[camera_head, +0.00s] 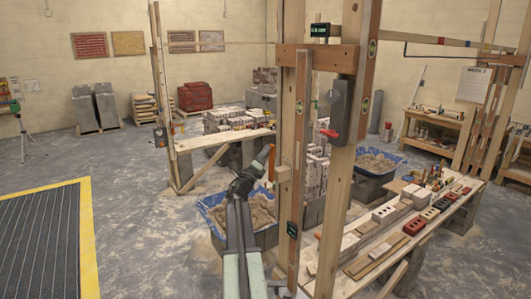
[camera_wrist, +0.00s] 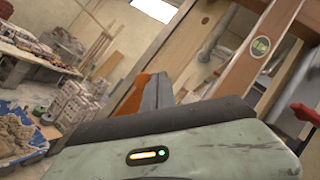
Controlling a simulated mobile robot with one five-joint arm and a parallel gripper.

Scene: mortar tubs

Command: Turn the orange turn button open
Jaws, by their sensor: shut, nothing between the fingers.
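A red-orange turn button (camera_head: 330,134) sits at the lower end of a dark grey box (camera_head: 342,103) on the wooden post frame. A red-orange piece (camera_wrist: 304,112), likely the same button, shows at the right edge of the wrist view. Its exact angle is hard to tell. My gripper (camera_head: 270,162) is left of the posts, apart from the button and slightly lower in the picture. In the wrist view its orange and grey fingers (camera_wrist: 143,93) are together with nothing between them.
Upright wooden posts (camera_head: 349,190) stand between my gripper and the right side. A plank bench (camera_head: 400,222) with bricks and tools is at the right. Blue-lined mortar tubs (camera_head: 212,203) stand behind. The floor at left is open beside a yellow-edged mat (camera_head: 88,240).

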